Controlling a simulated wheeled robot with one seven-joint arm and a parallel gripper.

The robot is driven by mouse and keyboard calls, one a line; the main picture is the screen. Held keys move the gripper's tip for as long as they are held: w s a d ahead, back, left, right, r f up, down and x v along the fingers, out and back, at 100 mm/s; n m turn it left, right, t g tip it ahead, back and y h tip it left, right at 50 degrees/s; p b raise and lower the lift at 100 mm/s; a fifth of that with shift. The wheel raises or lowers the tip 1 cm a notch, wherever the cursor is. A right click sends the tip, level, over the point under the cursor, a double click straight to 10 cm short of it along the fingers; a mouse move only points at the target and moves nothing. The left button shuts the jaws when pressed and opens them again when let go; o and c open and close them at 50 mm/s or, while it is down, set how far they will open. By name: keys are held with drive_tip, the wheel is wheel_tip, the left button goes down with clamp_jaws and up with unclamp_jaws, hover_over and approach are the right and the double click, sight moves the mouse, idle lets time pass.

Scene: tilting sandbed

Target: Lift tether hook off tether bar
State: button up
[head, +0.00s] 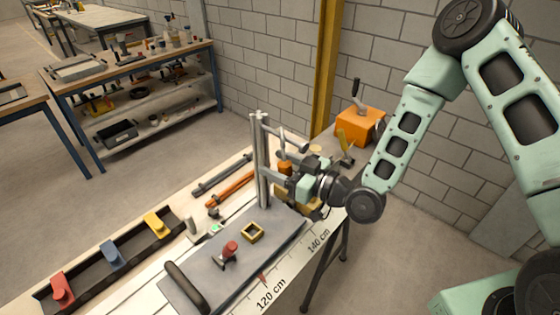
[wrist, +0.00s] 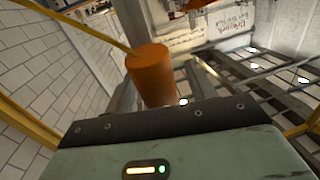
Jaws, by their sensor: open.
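An orange cylindrical grip (wrist: 152,75), which looks like the tether hook's handle, stands just beyond my gripper's palm in the wrist view. A thin yellow line runs from its top to the upper left. In the head view an orange piece (head: 285,168) shows beside the upright metal post (head: 260,165), below a grey horizontal bar (head: 287,136) that looks like the tether bar. My gripper (head: 283,181) is open, close to the orange piece and right of the post. I cannot tell whether the fingers straddle it. The hook's contact with the bar is hidden.
A black tray (head: 85,272) with coloured blocks lies left. An orange box (head: 361,126) stands behind, near the block wall. Open floor lies left of the bench.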

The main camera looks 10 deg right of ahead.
drive_tip(key=c, duration=1)
drive_tip(key=shift+r, duration=0.1)
